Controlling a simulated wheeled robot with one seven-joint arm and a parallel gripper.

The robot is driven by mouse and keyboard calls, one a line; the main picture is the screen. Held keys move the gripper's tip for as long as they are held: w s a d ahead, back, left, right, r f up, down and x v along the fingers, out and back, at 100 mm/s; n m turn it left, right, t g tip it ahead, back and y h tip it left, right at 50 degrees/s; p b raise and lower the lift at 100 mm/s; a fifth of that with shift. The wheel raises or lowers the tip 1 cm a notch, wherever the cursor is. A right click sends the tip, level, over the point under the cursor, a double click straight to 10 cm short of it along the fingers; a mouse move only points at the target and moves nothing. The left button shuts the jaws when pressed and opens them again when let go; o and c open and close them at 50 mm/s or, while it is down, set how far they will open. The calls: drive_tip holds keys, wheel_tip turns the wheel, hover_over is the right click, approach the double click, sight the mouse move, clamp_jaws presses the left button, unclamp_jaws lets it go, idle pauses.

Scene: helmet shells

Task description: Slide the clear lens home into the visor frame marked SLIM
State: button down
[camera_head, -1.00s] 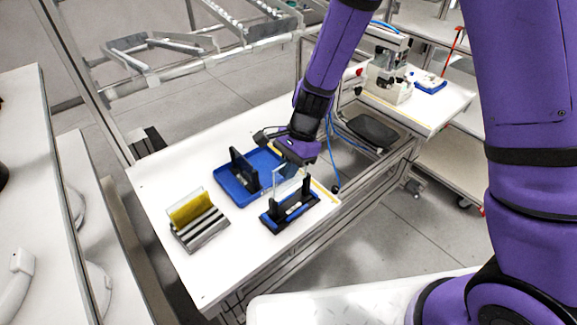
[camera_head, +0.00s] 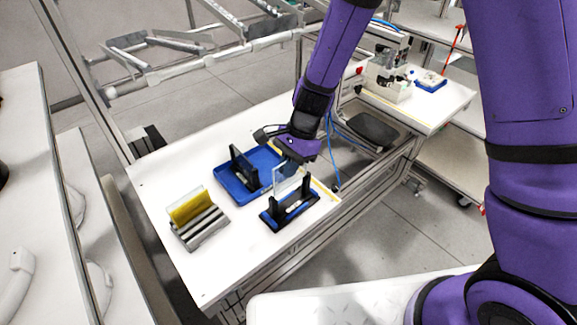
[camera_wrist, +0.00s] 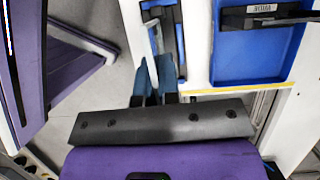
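My gripper (camera_head: 288,164) is shut on the top edge of the clear lens (camera_head: 288,181), which hangs upright below it. In the wrist view the lens (camera_wrist: 155,38) shows nearly edge-on beyond my fingers (camera_wrist: 156,84). The lens is over a black visor frame (camera_head: 289,210) on a blue base, with its lower part around the two posts. I cannot tell whether its edges are in the slots. The frame (camera_wrist: 180,30) is also partly in the wrist view. A second black frame (camera_head: 243,169) stands in a blue tray. The marks on both frames are too small to read surely.
The blue tray (camera_head: 226,184) lies behind and left of the nearer frame. A grey slotted rack (camera_head: 203,229) with a yellow lens (camera_head: 189,207) stands at the left of the white table (camera_head: 215,275). The table's front area is clear. The nearer frame sits close to the table's right edge.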

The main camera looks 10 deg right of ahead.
sight(288, 186)
drive_tip(key=shift+f, duration=4.1)
drive_tip(key=c, duration=1.2)
unclamp_jaws()
drive_tip(key=shift+c, duration=0.2)
drive_tip(key=v, duration=1)
drive_tip(key=shift+d+r, duration=0.1)
drive_tip(key=shift+r, duration=0.3)
drive_tip(key=shift+r, duration=0.1)
